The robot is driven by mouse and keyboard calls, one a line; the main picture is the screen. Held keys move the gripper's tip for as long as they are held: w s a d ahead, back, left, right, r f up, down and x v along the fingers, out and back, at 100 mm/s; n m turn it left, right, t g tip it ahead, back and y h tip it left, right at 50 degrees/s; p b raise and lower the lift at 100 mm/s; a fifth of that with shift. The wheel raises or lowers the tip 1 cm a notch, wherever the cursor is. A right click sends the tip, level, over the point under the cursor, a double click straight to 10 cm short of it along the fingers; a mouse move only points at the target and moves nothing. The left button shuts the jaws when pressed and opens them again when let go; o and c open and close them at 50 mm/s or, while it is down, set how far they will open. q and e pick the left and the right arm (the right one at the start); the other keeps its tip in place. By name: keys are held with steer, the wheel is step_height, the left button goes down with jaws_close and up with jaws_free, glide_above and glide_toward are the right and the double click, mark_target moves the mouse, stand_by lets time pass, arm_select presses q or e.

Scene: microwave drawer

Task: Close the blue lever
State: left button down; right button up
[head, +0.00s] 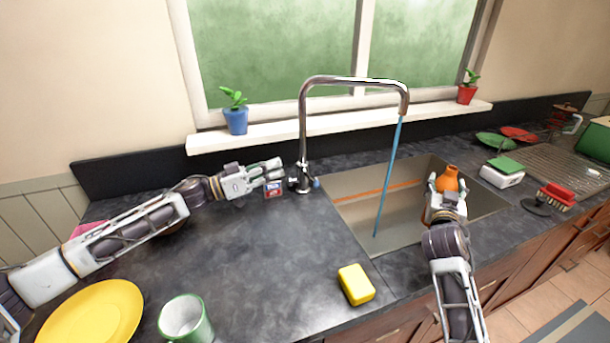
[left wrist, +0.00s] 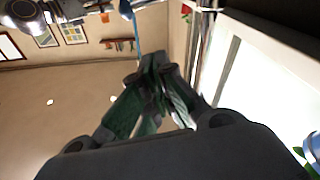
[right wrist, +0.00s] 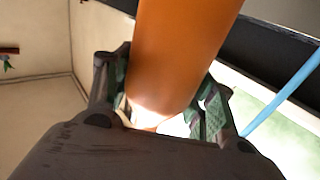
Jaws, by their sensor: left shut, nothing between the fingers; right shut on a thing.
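The chrome faucet (head: 303,130) stands behind the sink, with a blue stream of water (head: 388,175) running from its spout. A small blue lever tip (head: 316,182) shows low on the right of the faucet's base. My left gripper (head: 277,169) is shut and empty, just left of the faucet base and apart from the blue tip. Its closed fingers show in the left wrist view (left wrist: 160,75). My right gripper (head: 440,188) is shut on an orange bottle-like thing (head: 447,179), held over the sink; it fills the middle of the right wrist view (right wrist: 180,50).
A small blue and red box (head: 273,189) sits below my left fingers. A yellow plate (head: 92,315) and green-white mug (head: 186,319) are at front left. The middle left counter is clear.

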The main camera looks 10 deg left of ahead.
arm_select(q)
steer(key=shift+f, duration=0.1)
steer(key=shift+d, duration=0.1)
stand_by(0.5)
steer(key=r+p, duration=0.1)
steer(key=r, duration=0.1)
glide_above(311, 178)
steer(key=a, duration=0.1)
steer(key=shift+s+a+f+b, duration=0.1)
steer(key=shift+s+f, duration=0.15)
steer(key=shift+f, duration=0.45)
steer(key=shift+s+a+f+b, duration=0.1)
steer(key=shift+s+f, duration=0.2)
steer(key=shift+f, duration=0.45)
steer(key=shift+s+f+b, duration=0.1)
steer(key=shift+s+f, duration=0.15)
steer(key=shift+f, duration=0.45)
